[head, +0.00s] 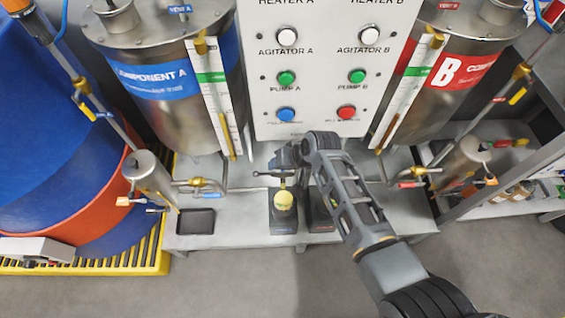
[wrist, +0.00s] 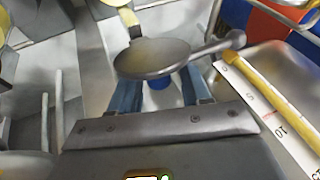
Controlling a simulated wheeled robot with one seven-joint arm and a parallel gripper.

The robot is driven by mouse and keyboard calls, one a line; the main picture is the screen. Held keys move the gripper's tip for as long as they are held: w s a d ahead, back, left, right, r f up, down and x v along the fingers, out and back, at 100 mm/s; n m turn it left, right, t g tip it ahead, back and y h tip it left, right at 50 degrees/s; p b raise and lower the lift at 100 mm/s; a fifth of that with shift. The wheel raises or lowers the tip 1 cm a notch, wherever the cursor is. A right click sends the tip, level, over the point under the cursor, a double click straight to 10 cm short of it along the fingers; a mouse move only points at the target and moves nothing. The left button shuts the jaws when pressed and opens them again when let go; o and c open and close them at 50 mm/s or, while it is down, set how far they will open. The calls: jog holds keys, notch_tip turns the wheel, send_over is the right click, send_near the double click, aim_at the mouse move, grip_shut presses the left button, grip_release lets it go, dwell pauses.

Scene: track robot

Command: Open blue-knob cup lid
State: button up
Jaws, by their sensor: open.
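My gripper (head: 286,158) is open above the front shelf, beneath the control panel. In the wrist view, its two fingers (wrist: 160,92) stand apart on either side of a small blue knob (wrist: 158,82), partly hidden by a dark round disc (wrist: 150,60). I cannot tell whether the fingers touch the knob. The disc has a rod handle reaching right in that view. It appears to be the lid; whether it is seated on a cup cannot be told. In the head view, the handle (head: 262,173) reaches left from below my gripper, and the knob is hidden.
A yellow-topped dark unit (head: 284,222) stands below my gripper, with a dark box beside it. A black tray (head: 195,221) lies left. Pipes, valves and steel tanks (head: 180,110) crowd both sides. The control panel (head: 318,75) is close behind.

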jog(key=shift+p+v, duration=0.5)
jog(key=shift+v, duration=3.4)
